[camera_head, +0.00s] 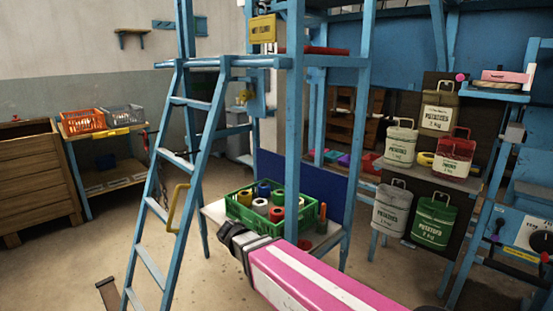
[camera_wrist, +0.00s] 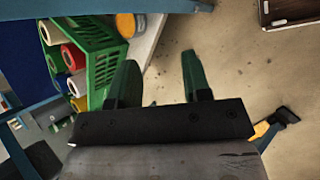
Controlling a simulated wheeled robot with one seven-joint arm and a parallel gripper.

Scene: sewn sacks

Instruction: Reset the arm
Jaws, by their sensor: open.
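My arm, with a pink link, reaches in from the bottom right in the head view, and my gripper's dark wrist end lies just in front of the green crate (camera_head: 300,229). The fingers are hidden there. In the wrist view my gripper (camera_wrist: 157,75) shows two green fingers spread apart, with only bare floor between them. It holds nothing. The green crate also shows in the wrist view (camera_wrist: 105,62), left of the fingers and apart from them, with several thread spools inside.
A blue ladder (camera_head: 158,209) stands left of my arm. Sewn sacks (camera_head: 433,222) hang or stand on a rack at right. A wooden cabinet (camera_head: 35,176) and a shelf with an orange basket (camera_head: 82,122) stand at far left. The floor at left is mostly clear.

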